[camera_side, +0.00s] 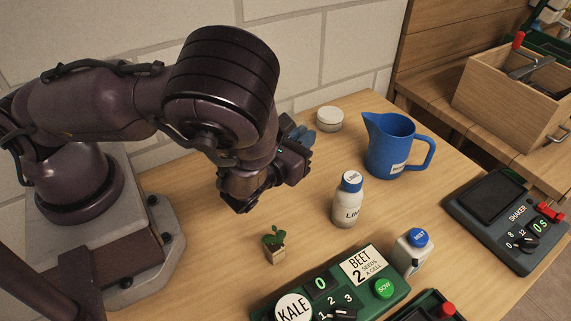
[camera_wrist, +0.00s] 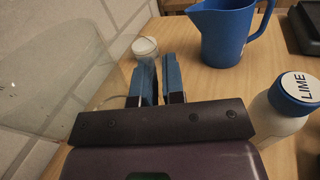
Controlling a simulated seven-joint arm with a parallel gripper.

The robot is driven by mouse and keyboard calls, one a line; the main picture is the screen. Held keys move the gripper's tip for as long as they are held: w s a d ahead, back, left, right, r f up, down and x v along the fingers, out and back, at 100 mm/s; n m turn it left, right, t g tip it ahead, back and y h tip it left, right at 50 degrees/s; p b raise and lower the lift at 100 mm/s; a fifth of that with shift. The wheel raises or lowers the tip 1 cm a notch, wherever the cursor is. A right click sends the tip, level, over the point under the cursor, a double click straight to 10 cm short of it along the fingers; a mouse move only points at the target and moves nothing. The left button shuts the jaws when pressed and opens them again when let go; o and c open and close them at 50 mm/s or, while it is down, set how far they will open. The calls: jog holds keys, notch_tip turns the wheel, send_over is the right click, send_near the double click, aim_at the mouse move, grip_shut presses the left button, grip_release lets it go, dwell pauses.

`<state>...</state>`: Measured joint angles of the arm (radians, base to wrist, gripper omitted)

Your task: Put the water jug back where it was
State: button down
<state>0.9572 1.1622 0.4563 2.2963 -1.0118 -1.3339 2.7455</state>
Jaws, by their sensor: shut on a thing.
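The blue water jug (camera_side: 391,149) stands upright on the table, right of my gripper and apart from it, with its handle to the right in the side view. It also shows at the top of the wrist view (camera_wrist: 222,36). My gripper (camera_side: 306,134) is above the table, between the jug and the wall. In the wrist view its two blue fingers (camera_wrist: 159,75) are close together with a narrow gap. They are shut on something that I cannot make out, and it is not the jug.
A white lidded jar (camera_side: 330,119) stands by the wall. A lime bottle (camera_side: 348,201) stands in front of the jug. A seedling (camera_side: 274,243), a mist bottle (camera_side: 411,251), a green seeder panel (camera_side: 338,292) and a shaker (camera_side: 507,220) stand nearer the front. A wooden box (camera_side: 508,105) is at right.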

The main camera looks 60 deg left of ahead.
jog(key=shift+f, duration=3)
jog(key=c, duration=1.2)
grip_release()
jog(key=shift+f, duration=0.15)
jog(key=shift+s+d, duration=0.15)
jog(key=shift+s, duration=0.2)
jog(key=v, duration=1.1)
jog(key=shift+s, duration=0.15)
